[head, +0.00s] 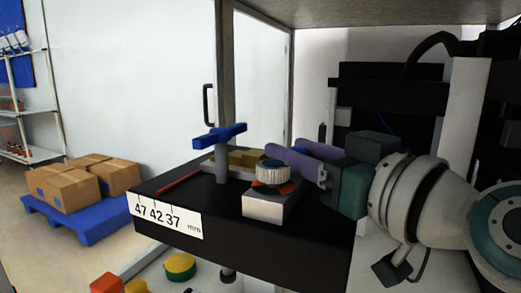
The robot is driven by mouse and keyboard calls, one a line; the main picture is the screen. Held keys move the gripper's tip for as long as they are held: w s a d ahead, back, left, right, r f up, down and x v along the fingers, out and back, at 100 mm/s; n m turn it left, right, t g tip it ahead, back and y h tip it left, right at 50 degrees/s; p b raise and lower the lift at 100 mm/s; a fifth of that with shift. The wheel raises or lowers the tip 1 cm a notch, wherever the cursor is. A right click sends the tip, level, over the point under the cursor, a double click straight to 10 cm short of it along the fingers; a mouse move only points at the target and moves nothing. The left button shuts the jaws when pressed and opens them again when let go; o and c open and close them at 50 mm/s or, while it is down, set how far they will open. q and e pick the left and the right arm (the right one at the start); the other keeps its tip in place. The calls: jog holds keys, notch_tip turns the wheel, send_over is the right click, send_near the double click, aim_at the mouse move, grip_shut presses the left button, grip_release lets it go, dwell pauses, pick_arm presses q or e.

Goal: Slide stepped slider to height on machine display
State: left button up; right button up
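A black machine block (270,243) carries a white scale label (166,217) reading 47, 42, 37 mm. A red line (178,184) lies on its top behind the label. A brass-coloured stepped piece (245,157), which looks like the stepped slider, sits on a pale plate behind a blue T-handle (220,136) on a grey post. A white ribbed knob (272,173) stands on a light block to the right. My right gripper (283,145) comes in from the right, its two purple fingers apart behind the knob. I see nothing between them. My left gripper is out of view.
Red, yellow and green knobs (180,266) sit below the block at the front. Dark machinery (390,95) fills the back right. Cardboard boxes (67,188) on a blue pallet (85,226) stand far left.

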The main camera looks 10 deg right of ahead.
jog(key=shift+s, duration=0.1)
jog(key=v, duration=0.8)
jog(key=shift+s+d+f+b, duration=0.1)
jog(key=shift+s+b, duration=0.1)
jog(key=shift+b, duration=0.1)
jog(key=shift+s+d, duration=0.25)
jog(key=shift+s, duration=0.35)
